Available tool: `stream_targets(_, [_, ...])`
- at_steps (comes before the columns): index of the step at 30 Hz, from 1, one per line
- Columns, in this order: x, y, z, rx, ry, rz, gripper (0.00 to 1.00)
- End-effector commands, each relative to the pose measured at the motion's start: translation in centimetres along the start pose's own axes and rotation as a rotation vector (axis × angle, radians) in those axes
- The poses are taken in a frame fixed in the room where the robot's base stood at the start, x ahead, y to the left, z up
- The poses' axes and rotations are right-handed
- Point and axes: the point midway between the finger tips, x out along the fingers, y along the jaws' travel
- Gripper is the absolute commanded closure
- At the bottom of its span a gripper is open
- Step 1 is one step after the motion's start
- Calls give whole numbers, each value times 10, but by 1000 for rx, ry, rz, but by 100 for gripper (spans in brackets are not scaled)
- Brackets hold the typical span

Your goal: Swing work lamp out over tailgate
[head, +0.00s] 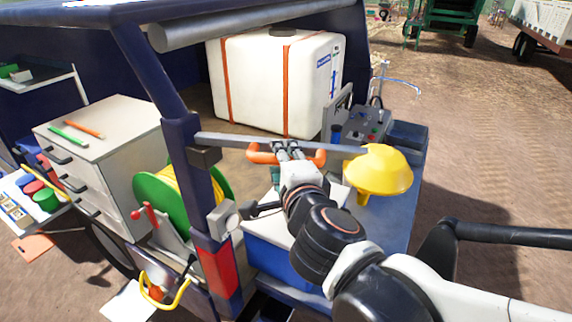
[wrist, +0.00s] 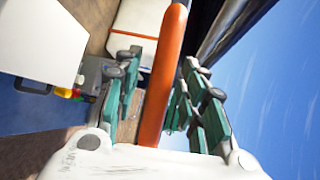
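The work lamp has a yellow shade (head: 378,172) at the right end of a grey horizontal arm (head: 235,140), which runs from the blue corner post at the vehicle's rear. An orange handle (head: 262,153) hangs on this arm near its middle. My gripper (head: 288,150) is at the handle, with orange showing on both sides of it. In the wrist view, the orange handle (wrist: 166,75) runs lengthwise between the green fingers of my gripper (wrist: 162,85). The fingers stand apart, one on each side, with a gap at the left finger. Contact at the right finger is unclear.
A white tank (head: 275,85) with orange straps stands behind the lamp arm. A control box (head: 365,125) is near the shade. A green reel (head: 165,200) and a drawer cabinet (head: 100,135) stand left of the post. Open ground lies to the right.

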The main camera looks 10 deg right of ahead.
Motion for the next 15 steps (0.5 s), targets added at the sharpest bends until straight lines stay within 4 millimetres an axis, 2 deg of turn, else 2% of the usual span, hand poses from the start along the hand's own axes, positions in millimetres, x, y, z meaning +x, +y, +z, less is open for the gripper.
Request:
stream_targets(5, [-9,0,0,-1,-1,0,62])
stream_targets(15, [-45,0,1,-1,-2,0,62])
